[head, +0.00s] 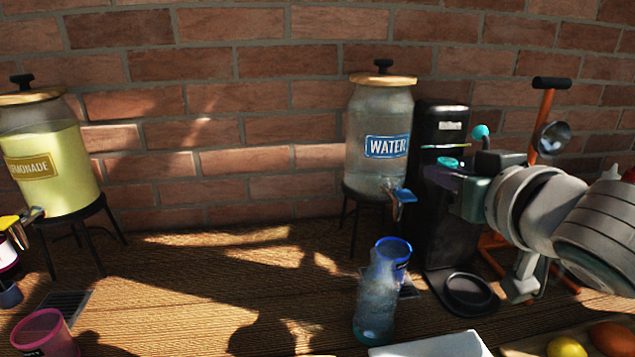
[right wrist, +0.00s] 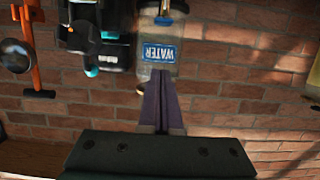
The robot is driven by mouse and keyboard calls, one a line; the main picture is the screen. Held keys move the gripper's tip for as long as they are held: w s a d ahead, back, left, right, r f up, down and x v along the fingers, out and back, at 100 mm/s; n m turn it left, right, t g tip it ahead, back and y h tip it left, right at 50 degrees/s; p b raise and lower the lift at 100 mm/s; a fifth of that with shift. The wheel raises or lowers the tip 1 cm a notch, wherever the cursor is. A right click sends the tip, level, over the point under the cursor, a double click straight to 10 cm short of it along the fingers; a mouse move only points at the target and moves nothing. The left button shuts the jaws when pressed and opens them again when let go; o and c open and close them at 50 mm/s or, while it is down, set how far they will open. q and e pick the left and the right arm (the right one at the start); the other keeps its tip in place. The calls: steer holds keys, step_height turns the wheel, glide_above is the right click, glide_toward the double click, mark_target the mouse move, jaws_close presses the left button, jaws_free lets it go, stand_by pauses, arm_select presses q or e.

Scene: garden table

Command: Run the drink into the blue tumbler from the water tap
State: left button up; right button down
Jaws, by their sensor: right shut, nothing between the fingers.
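The water dispenser (head: 378,135) is a clear jar with a blue WATER label and a wooden lid, on a black stand. Its tap has a blue lever (head: 404,194). The blue tumbler (head: 394,252), with a bright blue rim, stands below the tap, partly hidden by a clear bluish bottle in front. I cannot tell whether it holds liquid. My right gripper (head: 432,172) is shut and empty, right of the jar and above the tap. In the right wrist view its fingers (right wrist: 162,100) point towards the upside-down WATER jar (right wrist: 160,48). My left gripper is out of view.
The clear bottle (head: 375,305) stands close in front of the tumbler. A black drink machine (head: 440,125) is right of the jar. The lemonade dispenser (head: 75,165) and a pink cup (head: 45,335) are at left. A white tray (head: 435,347) is at the front. The middle-left table is clear.

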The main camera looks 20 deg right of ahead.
glide_above(405, 198)
steer(key=s, duration=0.2)
steer(key=f, duration=0.4)
steer(key=f+b, duration=0.1)
steer(key=shift+w+d+f, duration=0.1)
steer(key=shift+w+f, duration=0.1)
steer(key=shift+f, duration=0.15)
steer(key=f+t+b, duration=0.1)
steer(key=b, duration=0.5)
steer(key=f+t+b, duration=0.1)
steer(key=t+b, duration=0.1)
steer(key=b, duration=0.4)
steer(key=f+t+h+b, duration=0.1)
steer(key=b, duration=0.6)
steer(key=shift+s+f+t, duration=0.1)
steer(key=shift+s+t, duration=0.2)
steer(key=shift+t, duration=0.1)
stand_by(0.8)
